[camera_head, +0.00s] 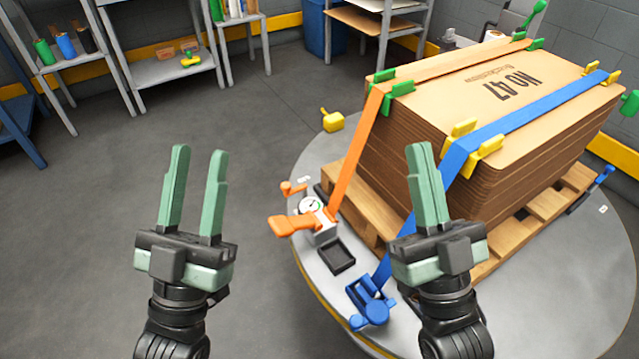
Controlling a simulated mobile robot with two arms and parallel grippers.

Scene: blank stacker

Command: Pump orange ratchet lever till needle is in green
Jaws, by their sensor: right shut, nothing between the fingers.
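The orange ratchet lever (284,225) sticks out to the left of a grey ratchet body near the turntable's left edge. A small round gauge (311,205) with a white face sits on the ratchet; its needle is too small to read, though a bit of green shows on the dial. The orange strap (357,145) runs from the ratchet up over the cardboard stack. My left gripper (201,165) is open and empty, left of the lever and apart from it. My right gripper (420,160) is shut and empty, in front of the stack and right of the ratchet.
The cardboard stack (480,90) stands on a wooden pallet (365,200) on the round grey turntable (500,310). A blue strap (530,110) leads to a blue ratchet (370,303). Floor at left is clear.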

